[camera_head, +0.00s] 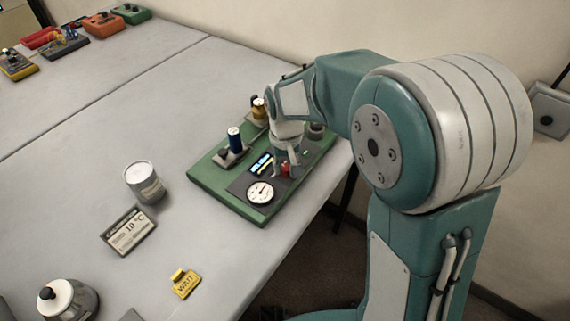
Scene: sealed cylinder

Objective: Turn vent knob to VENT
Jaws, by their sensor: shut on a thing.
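The green board (208,180) lies on the grey table near its right edge. My gripper (285,167) points down over the right part of the board, shut on a small red knob (285,170) beside the gauge. The fingers hide most of the knob, and its pointer and any VENT label cannot be read.
Several coloured devices sit at the far left. The table's middle is clear.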

